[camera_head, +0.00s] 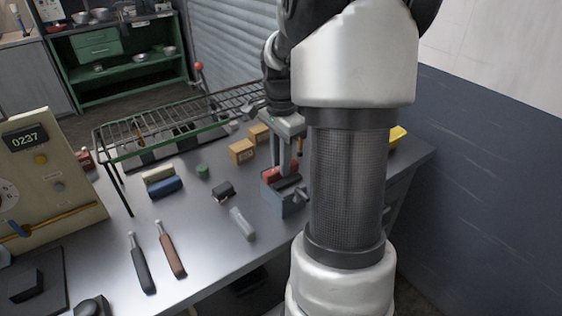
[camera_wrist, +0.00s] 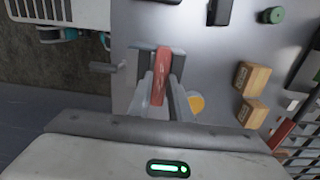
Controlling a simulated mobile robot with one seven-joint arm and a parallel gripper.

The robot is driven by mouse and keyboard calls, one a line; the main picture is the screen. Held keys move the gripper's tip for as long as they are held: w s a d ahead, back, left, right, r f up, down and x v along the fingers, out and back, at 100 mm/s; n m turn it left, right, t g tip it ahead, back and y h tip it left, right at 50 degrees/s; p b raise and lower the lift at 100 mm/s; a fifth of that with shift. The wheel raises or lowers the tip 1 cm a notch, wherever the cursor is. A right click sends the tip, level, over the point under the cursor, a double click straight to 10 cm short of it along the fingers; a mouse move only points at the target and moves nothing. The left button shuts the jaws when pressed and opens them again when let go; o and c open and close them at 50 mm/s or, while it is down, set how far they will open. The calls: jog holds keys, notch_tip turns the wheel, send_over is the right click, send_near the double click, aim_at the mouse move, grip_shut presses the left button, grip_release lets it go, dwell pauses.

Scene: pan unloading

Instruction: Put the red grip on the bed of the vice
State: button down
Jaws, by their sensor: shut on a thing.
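The red grip (camera_head: 272,175) is at the blue-grey vice (camera_head: 291,205), at its jaws, in the head view. In the wrist view the red grip (camera_wrist: 161,72) is a long red bar lying between my fingers. My gripper (camera_head: 286,167) points down over the vice and is shut on the red grip. Grey vice parts (camera_wrist: 178,60) show on both sides of the bar in the wrist view, with the handle sticking out to the left. The fingers and grip hide the bed, so I cannot tell whether the grip touches it.
Cardboard boxes (camera_head: 241,151) stand behind the vice, near a wire rack (camera_head: 180,118). A black block (camera_head: 223,190), a grey piece (camera_head: 242,224) and a green cylinder (camera_head: 202,171) lie to the left. Two long-handled tools (camera_head: 171,250) lie nearer the front edge.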

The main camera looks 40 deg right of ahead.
jog(key=shift+f, duration=0.15)
jog(key=c, duration=1.6)
grip_release()
notch_tip(320, 180, up, 12)
jog(key=shift+r+p, duration=0.2)
jog(key=shift+p, duration=0.5)
